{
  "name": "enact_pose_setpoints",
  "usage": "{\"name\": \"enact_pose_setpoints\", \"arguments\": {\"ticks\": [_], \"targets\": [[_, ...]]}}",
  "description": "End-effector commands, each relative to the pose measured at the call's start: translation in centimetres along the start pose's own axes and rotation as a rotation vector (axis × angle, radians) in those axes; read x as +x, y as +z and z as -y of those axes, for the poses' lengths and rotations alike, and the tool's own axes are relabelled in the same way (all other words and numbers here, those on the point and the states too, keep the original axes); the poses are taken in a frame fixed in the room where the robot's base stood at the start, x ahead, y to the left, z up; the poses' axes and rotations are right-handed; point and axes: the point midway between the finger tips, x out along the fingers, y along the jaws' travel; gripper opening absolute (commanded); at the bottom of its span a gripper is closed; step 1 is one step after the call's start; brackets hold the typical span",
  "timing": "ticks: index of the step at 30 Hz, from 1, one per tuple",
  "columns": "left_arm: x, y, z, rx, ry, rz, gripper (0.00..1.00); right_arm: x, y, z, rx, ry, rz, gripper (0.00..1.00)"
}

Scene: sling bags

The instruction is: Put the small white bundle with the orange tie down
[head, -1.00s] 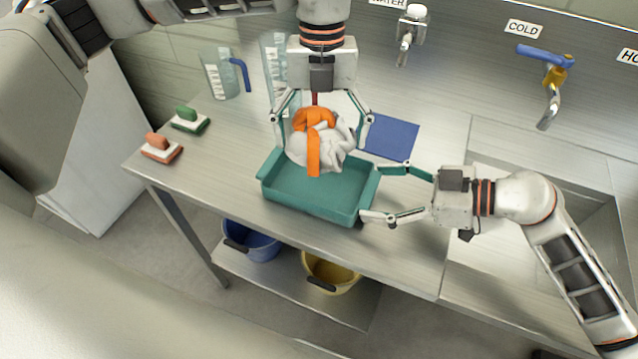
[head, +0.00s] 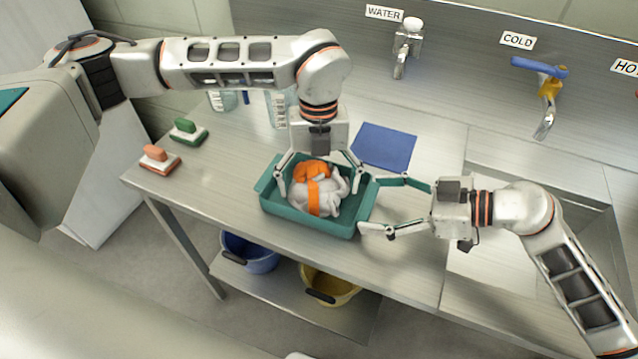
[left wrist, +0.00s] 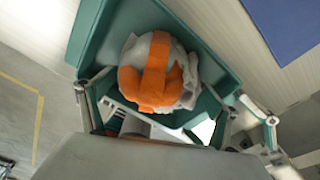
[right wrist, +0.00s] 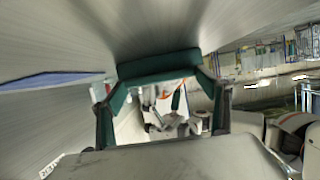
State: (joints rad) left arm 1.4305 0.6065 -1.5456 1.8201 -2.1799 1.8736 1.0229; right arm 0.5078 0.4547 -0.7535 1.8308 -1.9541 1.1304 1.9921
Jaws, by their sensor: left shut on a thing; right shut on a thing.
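The small white bundle with the orange tie (head: 325,202) is down inside the teal tray (head: 290,218), and it also shows in the left wrist view (left wrist: 155,75). My left gripper (head: 318,188) points down into the tray and is shut on the bundle, a finger on each side. Whether the bundle's underside touches the tray floor is hidden. My right gripper (head: 370,207) is shut on the tray's right end. The tray's wall (right wrist: 160,66) shows between its fingers in the right wrist view.
A blue mat (head: 385,146) lies behind the tray. A green brush (head: 187,132) and an orange brush (head: 158,159) lie at the left. Jugs (head: 280,105) stand behind my left gripper. A sink is at the right. Blue (head: 250,255) and yellow (head: 330,288) buckets are below.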

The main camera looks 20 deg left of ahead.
Motion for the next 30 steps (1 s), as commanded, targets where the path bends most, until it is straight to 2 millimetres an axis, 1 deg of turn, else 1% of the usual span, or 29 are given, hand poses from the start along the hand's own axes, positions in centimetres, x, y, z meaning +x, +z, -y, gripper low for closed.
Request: {"name": "enact_pose_setpoints", "arguments": {"ticks": [4,8,9,10,17,20,23,26,30], "targets": [[-0.1,0.0,0.1,0.000,-0.001,0.001,0.59,0.0,0.1,0.0,0.000,0.000,0.001,0.50],[0.2,0.1,0.0,0.000,-0.001,0.001,0.59,0.0,0.1,0.0,0.000,0.000,0.001,0.50],[0.2,0.1,0.0,0.000,0.000,0.001,0.97,0.0,0.1,0.0,0.000,0.000,0.001,0.50],[0.2,0.1,0.0,0.000,0.000,0.001,1.00,0.0,0.1,0.0,0.000,0.000,0.001,0.50],[0.2,0.1,0.0,0.000,0.000,0.001,1.00,0.0,0.1,0.0,0.000,0.000,0.001,0.50],[-0.2,0.0,0.0,0.000,-0.001,0.002,1.00,0.0,0.1,0.0,0.000,0.000,0.001,0.50],[-1.3,0.1,0.1,0.000,-0.003,0.005,1.00,0.0,0.1,0.0,0.000,0.000,0.001,0.50],[-3.1,0.1,0.1,0.000,-0.003,0.005,1.00,0.0,0.1,0.0,0.000,0.000,0.001,0.50],[-6.0,0.1,0.1,0.000,-0.003,0.005,1.00,0.0,0.1,0.0,0.000,0.000,0.001,0.50]]}}
